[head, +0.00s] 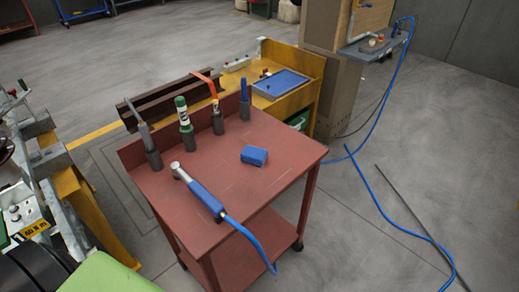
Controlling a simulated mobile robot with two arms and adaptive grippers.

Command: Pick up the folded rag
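A small blue folded rag (254,155) lies on the top of a red cart (238,185), right of the middle of that top. It looks like a compact block, and nothing lies over it. Neither of my grippers shows in the head view.
A blue-handled tool (205,197) with a blue hose lies left of the rag, the hose hanging over the cart's front edge. Several upright holders with tools line the back, including a green-capped bottle (184,114). A yellow bench (310,67) with a blue tray (281,84) stands behind.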

